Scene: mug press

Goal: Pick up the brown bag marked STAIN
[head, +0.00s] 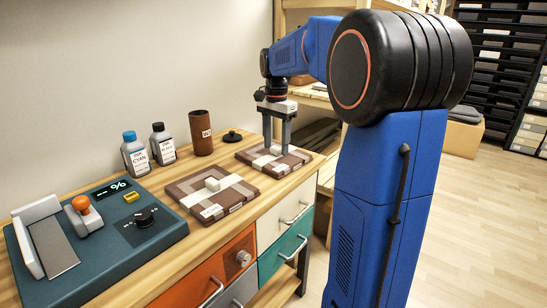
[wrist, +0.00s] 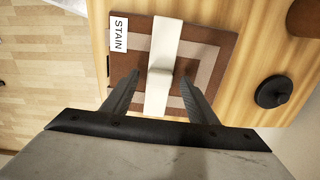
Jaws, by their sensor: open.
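The brown bag marked STAIN (wrist: 192,55) lies flat on the wooden bench under my gripper, with a pale strap and a raised pale block across its middle. Its white STAIN label (wrist: 119,33) reads clearly in the wrist view. In the head view the same bag (head: 298,160) is the right one of two. My gripper (head: 277,150) points straight down over it, open. In the wrist view the fingers of my gripper (wrist: 160,80) stand on either side of the strap and block. I cannot tell whether they touch the bag.
A similar brown bag (head: 190,187) lies to the left, its label unreadable. Behind stand a blue-capped bottle (head: 135,158), a black-capped bottle (head: 162,147) and a brown cylinder (head: 201,134). A black round lid (head: 233,136) lies near the STAIN bag. A teal press (head: 95,235) fills the left end.

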